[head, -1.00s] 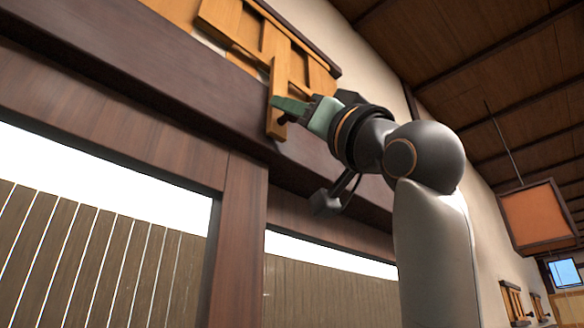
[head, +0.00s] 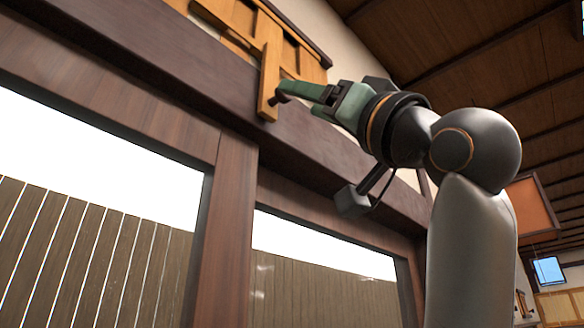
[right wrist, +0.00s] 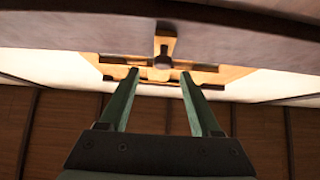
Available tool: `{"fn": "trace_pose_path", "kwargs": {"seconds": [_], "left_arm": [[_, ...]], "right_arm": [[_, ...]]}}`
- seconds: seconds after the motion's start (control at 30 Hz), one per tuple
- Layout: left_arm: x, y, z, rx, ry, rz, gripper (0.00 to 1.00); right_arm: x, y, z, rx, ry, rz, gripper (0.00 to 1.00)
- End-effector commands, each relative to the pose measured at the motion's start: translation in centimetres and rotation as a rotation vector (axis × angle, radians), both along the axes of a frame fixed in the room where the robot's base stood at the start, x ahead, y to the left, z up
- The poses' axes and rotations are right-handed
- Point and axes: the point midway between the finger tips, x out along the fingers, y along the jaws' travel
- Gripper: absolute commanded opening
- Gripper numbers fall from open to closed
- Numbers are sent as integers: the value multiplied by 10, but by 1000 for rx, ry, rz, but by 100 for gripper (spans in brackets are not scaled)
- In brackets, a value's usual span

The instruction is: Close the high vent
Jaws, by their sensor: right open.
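The high vent (head: 297,55) is a wooden slatted frame on the wall above the dark beam, at the top of the head view. A light wooden bar (head: 268,80) hangs down from it and carries a dark knob (head: 281,97) near its lower end. The bar and the round knob (right wrist: 163,62) also show in the right wrist view. My right gripper (head: 312,93) is open, with its green fingertips close to the knob on its right. In the wrist view the knob appears between and just past the fingertips (right wrist: 159,74). Contact is unclear. My left gripper is out of view.
A thick dark beam (head: 140,62) runs below the vent, close to my right gripper. Below it are window panes and a dark post (head: 230,225). An orange hanging lamp (head: 532,208) is at the right, partly behind my arm.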

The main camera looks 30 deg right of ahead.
Motion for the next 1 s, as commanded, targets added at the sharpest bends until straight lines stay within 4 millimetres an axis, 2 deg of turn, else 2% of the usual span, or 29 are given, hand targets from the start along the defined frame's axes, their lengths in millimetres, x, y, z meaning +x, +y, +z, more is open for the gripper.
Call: {"fn": "trace_pose_path", "kwargs": {"seconds": [0.03,0.1,0.3,1.0], "left_arm": [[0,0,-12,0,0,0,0],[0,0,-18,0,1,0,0],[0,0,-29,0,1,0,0],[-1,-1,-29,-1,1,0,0]], "right_arm": [[-9,-4,-14,1,-4,-1,64],[-18,-7,-23,0,-3,-1,64],[-36,-14,-40,1,-2,-1,64],[-41,-15,-43,1,0,-1,64]]}}
